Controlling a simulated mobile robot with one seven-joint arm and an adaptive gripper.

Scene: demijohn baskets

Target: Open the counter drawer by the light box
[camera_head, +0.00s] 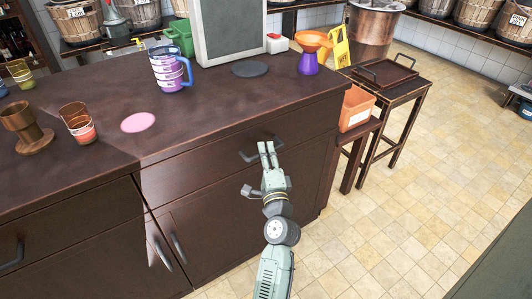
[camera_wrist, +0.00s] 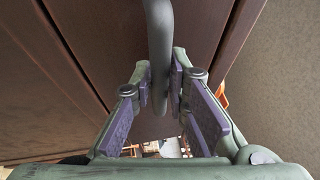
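The counter drawer (camera_head: 205,178) is a dark brown front under the counter top, below the grey light box (camera_head: 229,25). Its dark curved handle (camera_head: 249,156) faces me. My gripper (camera_head: 267,147) is at this handle, with its two fingers close together. In the wrist view the grey handle bar (camera_wrist: 158,40) runs between the purple finger pads of my gripper (camera_wrist: 161,80), which look shut on it. Contact on both sides is hard to see. The drawer looks flush with the counter; no gap shows.
On the counter stand a purple cup (camera_head: 170,70), a pink disc (camera_head: 138,122), a dark disc (camera_head: 250,69) and an orange-and-purple funnel piece (camera_head: 309,55).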

